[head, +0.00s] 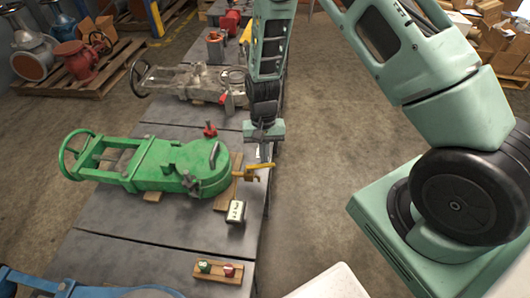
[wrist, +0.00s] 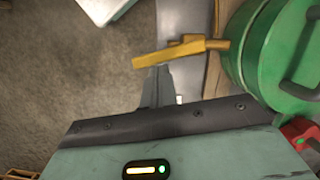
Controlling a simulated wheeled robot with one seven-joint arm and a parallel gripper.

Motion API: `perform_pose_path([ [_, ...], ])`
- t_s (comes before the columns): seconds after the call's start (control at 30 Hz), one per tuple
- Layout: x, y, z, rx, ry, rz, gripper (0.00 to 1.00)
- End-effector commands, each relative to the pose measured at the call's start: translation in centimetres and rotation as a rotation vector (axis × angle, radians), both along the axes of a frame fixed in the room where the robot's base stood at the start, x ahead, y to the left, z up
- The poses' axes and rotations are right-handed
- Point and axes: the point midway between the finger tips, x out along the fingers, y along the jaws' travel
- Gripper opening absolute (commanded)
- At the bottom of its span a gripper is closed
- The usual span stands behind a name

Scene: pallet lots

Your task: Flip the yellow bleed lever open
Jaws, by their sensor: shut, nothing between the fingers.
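The green valve (head: 150,165) lies on the grey bench top, its round handwheel at the left. The yellow bleed lever (head: 258,169) sticks out from the valve's right end, over the bench edge. In the wrist view the lever (wrist: 165,54) runs left from the green body (wrist: 270,45), its free end at the left. My gripper (head: 265,157) points down just behind the lever. Its shut fingers also show in the wrist view (wrist: 158,72), with tips close to the lever's lower side. Nothing is between them. I cannot tell whether they touch the lever.
A red knob (head: 210,129) stands behind the green valve. A grey valve (head: 190,82) lies farther back. Open floor (head: 320,160) is right of the bench.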

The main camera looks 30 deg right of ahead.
Motion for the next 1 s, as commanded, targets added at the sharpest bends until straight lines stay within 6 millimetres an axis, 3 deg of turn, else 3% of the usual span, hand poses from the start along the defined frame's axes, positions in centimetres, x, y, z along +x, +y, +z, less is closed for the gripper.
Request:
perform_pose_path([
  [0.3,0.2,1.3,0.0,0.0,0.0,0.0,0.0],
  [0.67,0.2,1.2,0.2,0.0,0.0,0.001,0.0],
  [1.0,0.7,0.7,3.7,0.0,-0.001,0.0,0.0],
])
